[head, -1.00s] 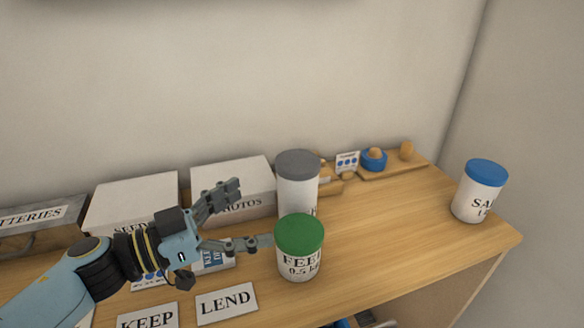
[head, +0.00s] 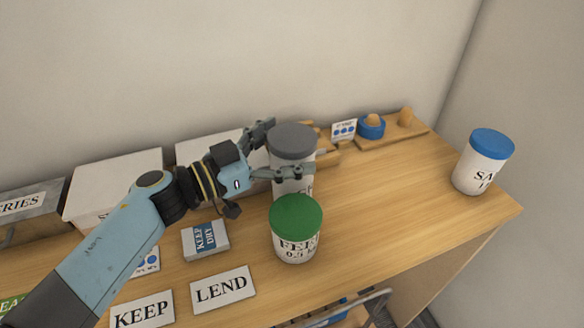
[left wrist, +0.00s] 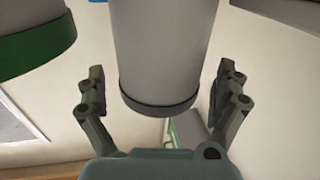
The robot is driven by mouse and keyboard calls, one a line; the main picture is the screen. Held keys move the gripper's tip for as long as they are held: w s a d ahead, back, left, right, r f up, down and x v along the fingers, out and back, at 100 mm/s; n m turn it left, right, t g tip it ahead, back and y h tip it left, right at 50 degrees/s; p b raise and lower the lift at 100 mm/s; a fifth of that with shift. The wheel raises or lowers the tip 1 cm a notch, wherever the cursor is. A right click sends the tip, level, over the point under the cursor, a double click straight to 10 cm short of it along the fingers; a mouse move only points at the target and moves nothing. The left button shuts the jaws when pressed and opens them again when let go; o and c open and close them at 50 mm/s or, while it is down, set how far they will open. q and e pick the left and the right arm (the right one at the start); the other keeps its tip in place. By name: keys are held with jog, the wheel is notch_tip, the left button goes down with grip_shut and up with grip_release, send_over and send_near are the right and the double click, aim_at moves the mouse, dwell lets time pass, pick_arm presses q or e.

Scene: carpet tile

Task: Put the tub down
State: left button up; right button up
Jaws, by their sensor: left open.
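A white tub with a grey lid (head: 292,143) stands upright on the wooden top, behind the green-lidded tub. My left gripper (head: 288,150) is open, with one finger behind this tub and one in front of it, near the lid. In the left wrist view the grey-lidded tub (left wrist: 163,50) shows upside down between the two spread fingers, with gaps at both sides. A white tub with a green lid (head: 297,217), marked FEE and 0.5, stands close in front. A white tub with a blue lid (head: 485,160) stands at the right end. My right gripper is not in view.
Cards reading KEEP (head: 142,315) and LEND (head: 223,289) lie at the front, with a KEEP DRY box (head: 205,240) behind. White boxes (head: 115,185) line the wall. A wooden board (head: 392,136) holds a blue ring. The top between the tubs is clear.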

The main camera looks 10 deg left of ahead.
pick_arm(q)
jog(key=shift+x, duration=0.85)
jog(key=shift+s, duration=0.1)
jog(key=shift+c, duration=0.8)
jog(key=c, duration=1.4)
jog(key=shift+r, duration=0.15)
jog(key=shift+c, duration=0.6)
